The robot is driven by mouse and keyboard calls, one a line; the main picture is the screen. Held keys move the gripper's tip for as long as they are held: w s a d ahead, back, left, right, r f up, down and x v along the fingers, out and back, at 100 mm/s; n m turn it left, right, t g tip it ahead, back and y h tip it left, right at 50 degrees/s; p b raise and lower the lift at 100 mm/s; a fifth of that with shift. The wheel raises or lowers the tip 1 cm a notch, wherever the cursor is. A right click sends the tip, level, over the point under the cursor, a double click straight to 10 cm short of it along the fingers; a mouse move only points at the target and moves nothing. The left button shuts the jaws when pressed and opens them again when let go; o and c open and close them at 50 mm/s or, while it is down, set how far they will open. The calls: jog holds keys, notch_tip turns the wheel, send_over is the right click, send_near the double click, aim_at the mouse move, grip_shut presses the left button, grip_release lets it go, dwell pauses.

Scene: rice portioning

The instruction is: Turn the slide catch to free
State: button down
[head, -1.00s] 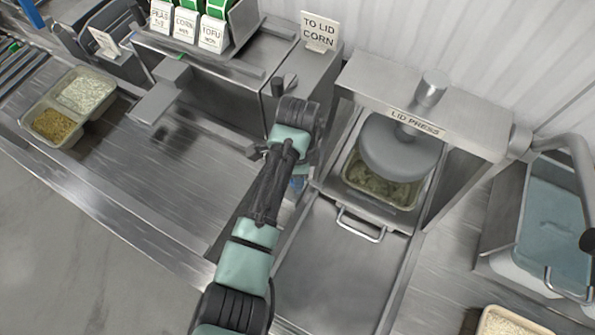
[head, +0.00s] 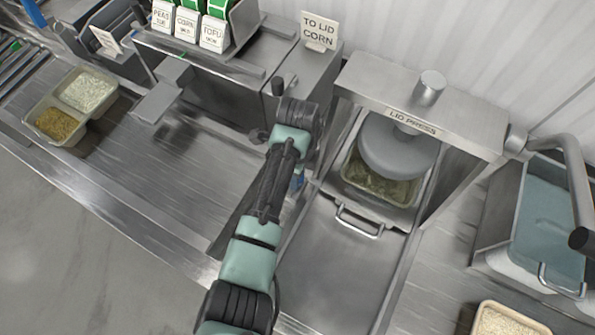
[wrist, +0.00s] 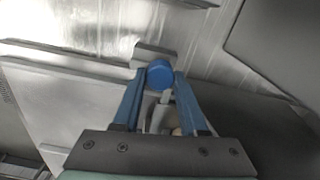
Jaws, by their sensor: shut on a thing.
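The slide catch shows in the wrist view as a round blue knob (wrist: 160,74) with a small grey block behind it and a grey stem below. My gripper (wrist: 157,82) has its two blue fingers closed on either side of the knob. In the head view my arm hides the catch and most of the gripper. Whether the catch stands at locked or free cannot be told.
The lid press (head: 415,122) stands to the right, with a filled tub (head: 378,188) under its round plate and a slide with a handle (head: 358,222) in front. A two-part food tray (head: 68,137) is far left. A sign (head: 319,31) stands behind my arm.

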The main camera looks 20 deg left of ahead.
jog(key=shift+r, duration=0.1)
jog(key=shift+c, duration=2.2)
grip_release()
notch_tip(320, 180, up, 13)
jog(key=shift+p, duration=0.3)
